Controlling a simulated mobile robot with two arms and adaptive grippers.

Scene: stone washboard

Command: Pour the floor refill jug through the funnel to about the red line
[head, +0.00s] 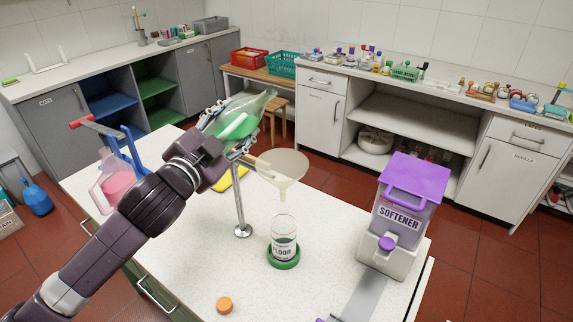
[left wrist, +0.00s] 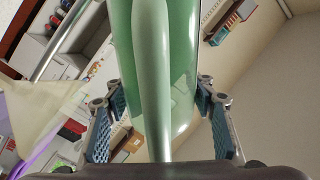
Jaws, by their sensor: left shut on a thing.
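My left gripper (head: 226,122) is shut on the translucent green refill jug (head: 250,112), which it holds tilted in the air, behind and left of the funnel. The jug also fills the middle of the left wrist view (left wrist: 150,70), between both fingers. The cream funnel (head: 284,166) sits on a metal stand (head: 240,205), above the clear bottle labelled FLOOR (head: 283,245). The bottle stands upright on a green base (head: 284,262). I see no stream into the funnel. The red line and liquid level are too small to tell. My right gripper is out of view.
A purple-lidded softener container (head: 405,205) stands on the right of the white table (head: 190,285). An orange cap (head: 224,305) lies at the front. A jug with pink liquid (head: 115,185) and a blue frame (head: 132,152) stand at the left. A yellow cloth (head: 235,178) lies behind the stand.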

